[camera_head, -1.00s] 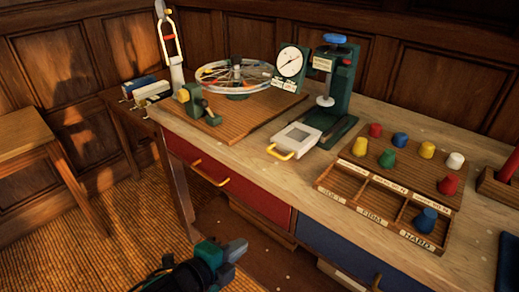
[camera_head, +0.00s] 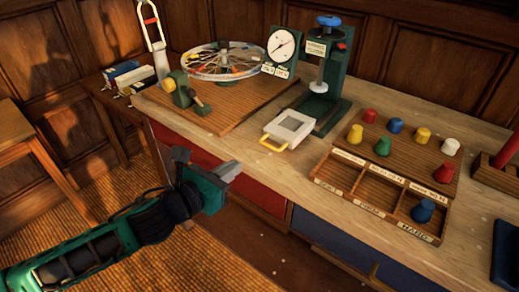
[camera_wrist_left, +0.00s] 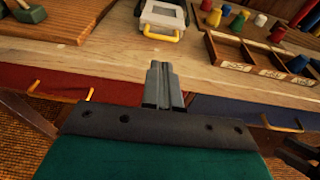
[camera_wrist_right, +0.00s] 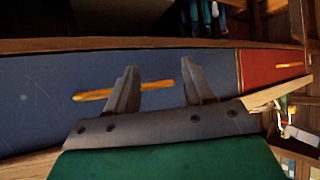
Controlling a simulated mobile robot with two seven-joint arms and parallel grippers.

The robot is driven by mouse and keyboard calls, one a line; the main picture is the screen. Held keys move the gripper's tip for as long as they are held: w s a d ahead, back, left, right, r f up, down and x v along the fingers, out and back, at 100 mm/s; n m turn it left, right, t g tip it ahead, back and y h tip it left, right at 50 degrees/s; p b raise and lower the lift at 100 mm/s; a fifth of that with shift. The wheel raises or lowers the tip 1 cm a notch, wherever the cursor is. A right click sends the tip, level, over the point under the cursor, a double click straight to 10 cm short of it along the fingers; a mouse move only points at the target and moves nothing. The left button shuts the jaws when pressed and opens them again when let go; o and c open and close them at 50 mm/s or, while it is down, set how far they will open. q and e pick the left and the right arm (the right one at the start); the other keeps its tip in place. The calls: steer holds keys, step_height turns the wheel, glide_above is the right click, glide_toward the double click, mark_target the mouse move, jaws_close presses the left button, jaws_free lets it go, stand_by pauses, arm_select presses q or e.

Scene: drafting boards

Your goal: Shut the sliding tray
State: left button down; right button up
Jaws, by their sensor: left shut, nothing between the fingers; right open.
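The small pale tray with a grey top (camera_head: 289,128) and a yellow handle (camera_head: 273,143) sticks out toward the front of the bench from the green press (camera_head: 328,85). It also shows at the top of the left wrist view (camera_wrist_left: 163,15). My left gripper (camera_head: 230,170) is shut and empty. In the head view it overlaps the red drawer; in the left wrist view its fingers point toward the tray, apart from it. My right gripper (camera_wrist_right: 160,88) is open and empty, facing the blue drawer; it is outside the head view.
The red drawer (camera_head: 262,197) and blue drawer (camera_head: 335,248) have yellow handles under the bench top. A sorting box (camera_head: 345,172) with coloured knobs stands right of the tray. A spoked wheel (camera_head: 225,62) and dial gauge (camera_head: 283,44) stand behind. Bench space before the tray is clear.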

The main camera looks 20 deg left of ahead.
arm_select(q)
steer(key=x, duration=1.1)
steer(key=shift+w+d, duration=0.15)
steer(key=shift+w, duration=0.4)
steer(key=b, duration=0.1)
glide_toward(292, 123)
steer(key=w, duration=0.1)
steer(key=w+f, duration=0.1)
steer(key=w+d+f, duration=0.1)
steer(key=shift+w, duration=0.25)
steer(key=x, duration=0.4)
steer(key=r+x, duration=0.1)
steer(key=x, duration=0.1)
steer(key=shift+w+d+b, duration=0.1)
steer(key=shift+b, duration=0.3)
steer(key=shift+w+d, duration=0.1)
steer(key=shift+w, duration=0.2)
steer(key=shift+w+r, duration=0.1)
steer(key=shift+r, duration=0.25)
arm_select(e)
steer(key=shift+w+d+f, duration=0.1)
steer(key=shift+d+f, duration=0.75)
steer(key=shift+d, duration=0.05)
